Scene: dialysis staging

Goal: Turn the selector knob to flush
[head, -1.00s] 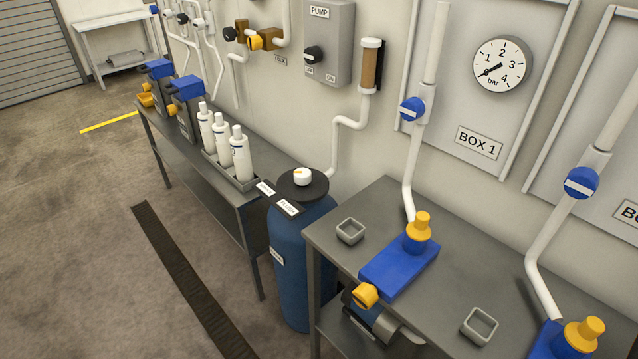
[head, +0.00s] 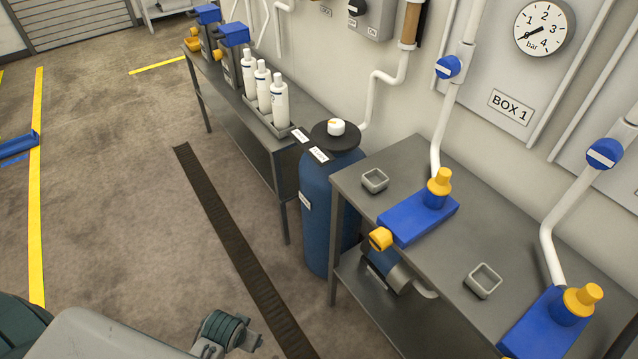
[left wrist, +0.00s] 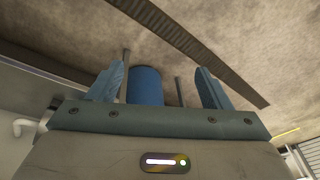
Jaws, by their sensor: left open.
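The white selector knob (head: 336,127), with a small orange mark on top, sits on the dark round cap of the blue tank (head: 320,225). Two white labels (head: 319,155) lie on a dark plate at the cap's front left; their print is too small to read now. In the left wrist view my left gripper (left wrist: 158,85) is open and empty. The blue tank (left wrist: 145,84) shows beyond and between its fingers, apart from them; the knob is not visible there. In the head view only part of my arm shows at the lower left. My right gripper is not in view.
The tank stands between a grey table (head: 415,155) with blue and yellow fittings at right and a bench (head: 222,105) with white bottles (head: 264,85) at left. A white pipe (head: 375,90) runs behind it.

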